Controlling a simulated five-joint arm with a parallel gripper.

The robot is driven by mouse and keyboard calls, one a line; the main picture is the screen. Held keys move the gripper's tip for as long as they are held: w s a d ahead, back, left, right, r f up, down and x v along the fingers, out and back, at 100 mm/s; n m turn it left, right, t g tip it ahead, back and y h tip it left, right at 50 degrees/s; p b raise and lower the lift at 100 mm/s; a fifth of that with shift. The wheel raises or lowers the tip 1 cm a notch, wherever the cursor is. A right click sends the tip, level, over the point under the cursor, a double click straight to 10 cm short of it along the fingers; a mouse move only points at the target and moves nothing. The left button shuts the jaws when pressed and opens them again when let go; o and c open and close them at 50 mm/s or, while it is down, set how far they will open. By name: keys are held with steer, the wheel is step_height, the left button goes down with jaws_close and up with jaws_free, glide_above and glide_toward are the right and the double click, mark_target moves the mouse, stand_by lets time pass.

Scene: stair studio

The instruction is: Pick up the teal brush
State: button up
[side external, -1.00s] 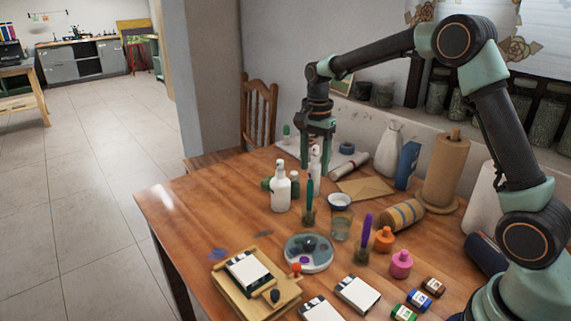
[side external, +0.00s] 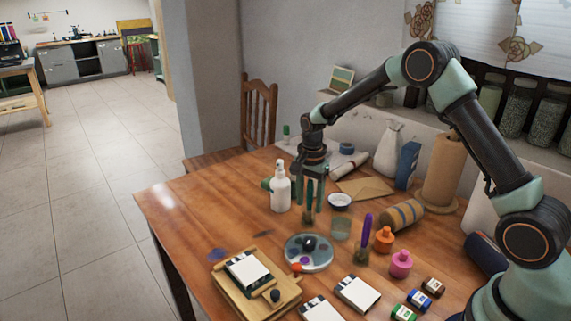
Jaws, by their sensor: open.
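The teal brush (side external: 309,193) stands upright on the wooden table, with its dark bristle end (side external: 308,218) down. My gripper (side external: 310,203) points straight down over it, with its green fingers open. The fingers appear on either side of the brush handle, and the upper part of the handle is hidden or hard to tell apart from them. I cannot tell whether either finger touches it.
A white spray bottle (side external: 280,187) stands close on the left of my gripper. A small bowl (side external: 340,200) and a glass (side external: 341,229) are on the right. A round palette (side external: 309,262) lies in front, and a purple brush (side external: 365,233) stands further right.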

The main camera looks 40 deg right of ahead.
jaws_close()
steer(key=shift+r, duration=0.1)
step_height(320, 180, up, 20)
stand_by(0.7)
